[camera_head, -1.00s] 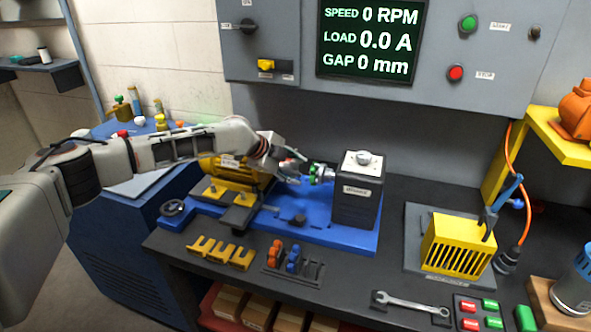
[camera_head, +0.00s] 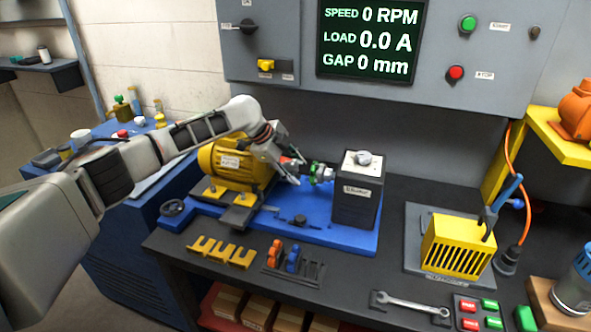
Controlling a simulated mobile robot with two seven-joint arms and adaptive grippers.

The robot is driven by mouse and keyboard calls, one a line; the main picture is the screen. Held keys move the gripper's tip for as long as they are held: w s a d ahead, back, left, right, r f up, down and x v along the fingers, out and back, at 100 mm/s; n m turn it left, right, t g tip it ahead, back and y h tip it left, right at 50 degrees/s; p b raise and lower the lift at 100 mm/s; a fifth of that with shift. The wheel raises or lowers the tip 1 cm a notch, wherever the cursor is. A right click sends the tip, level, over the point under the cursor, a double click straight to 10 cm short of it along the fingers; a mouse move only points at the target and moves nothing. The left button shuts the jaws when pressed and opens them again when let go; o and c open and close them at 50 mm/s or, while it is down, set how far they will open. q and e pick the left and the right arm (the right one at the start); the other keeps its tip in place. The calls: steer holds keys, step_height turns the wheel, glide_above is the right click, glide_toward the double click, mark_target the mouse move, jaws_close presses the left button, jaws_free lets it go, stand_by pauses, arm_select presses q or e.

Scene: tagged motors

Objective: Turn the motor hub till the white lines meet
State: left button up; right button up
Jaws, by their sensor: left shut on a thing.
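The yellow motor (camera_head: 228,165) sits on a blue base plate (camera_head: 330,234) on the bench. Its hub faces a coupling with a green part (camera_head: 317,172) beside the dark gearbox-like block (camera_head: 356,200). My left gripper (camera_head: 292,174) is at the coupling between motor and block, shut on the motor hub, which its fingers mostly cover. The white lines are too small or hidden to tell. My right gripper is not in view.
A yellow shim rack (camera_head: 222,252), a holder with orange and blue pieces (camera_head: 292,262) and a wrench (camera_head: 411,306) lie in front. A yellow slotted box (camera_head: 458,246) stands right. The display (camera_head: 371,40) reads 0 RPM and GAP 0 mm.

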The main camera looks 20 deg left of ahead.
arm_select(q)
steer(key=o, duration=1.1)
steer(key=v, duration=1.2)
steer(key=shift+a, duration=0.1)
